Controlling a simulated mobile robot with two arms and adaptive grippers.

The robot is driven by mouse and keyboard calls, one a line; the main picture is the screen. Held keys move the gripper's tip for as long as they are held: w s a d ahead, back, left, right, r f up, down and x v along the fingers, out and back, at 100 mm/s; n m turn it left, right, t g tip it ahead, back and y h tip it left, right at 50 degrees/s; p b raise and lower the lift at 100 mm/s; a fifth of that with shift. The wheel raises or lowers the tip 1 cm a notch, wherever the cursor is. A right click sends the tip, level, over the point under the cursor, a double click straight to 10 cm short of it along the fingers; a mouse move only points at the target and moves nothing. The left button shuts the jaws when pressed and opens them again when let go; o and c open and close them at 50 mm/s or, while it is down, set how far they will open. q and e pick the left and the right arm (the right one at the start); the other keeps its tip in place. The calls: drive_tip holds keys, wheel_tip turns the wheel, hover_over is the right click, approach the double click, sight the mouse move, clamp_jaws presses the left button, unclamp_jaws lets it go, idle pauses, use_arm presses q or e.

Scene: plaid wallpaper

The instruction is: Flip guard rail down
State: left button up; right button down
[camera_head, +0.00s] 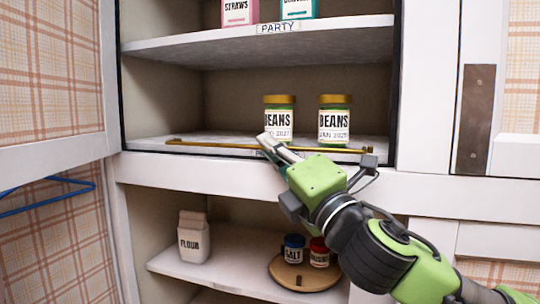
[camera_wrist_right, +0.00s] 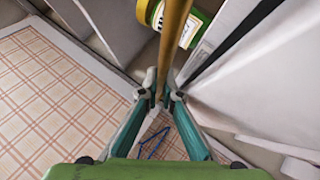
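The guard rail (camera_head: 225,145) is a thin brass bar along the front edge of the middle cabinet shelf (camera_head: 150,147), low and just in front of two bean jars. My right gripper (camera_head: 268,141) reaches in from the lower right to the middle of the rail. In the right wrist view, the rail (camera_wrist_right: 173,40) runs between the fingers of the right gripper (camera_wrist_right: 162,92). The fingertips are drawn in close on both sides of it, with little or no gap showing. My left gripper is not in view.
Two bean jars (camera_head: 279,117) (camera_head: 334,120) stand behind the rail. A lower shelf holds a flour carton (camera_head: 193,237) and a round wooden tray (camera_head: 284,281) with small jars. A blue hanger (camera_head: 45,194) hangs at the left. The shelf left of the jars is bare.

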drive_tip(key=shift+a+f, duration=0.1)
drive_tip(key=shift+f, duration=0.1)
drive_tip(key=c, duration=2.2)
unclamp_jaws()
drive_tip(key=shift+s, duration=0.2)
drive_tip(key=v, duration=0.8)
drive_tip(key=shift+s+r, duration=0.15)
drive_tip(key=shift+r, duration=0.15)
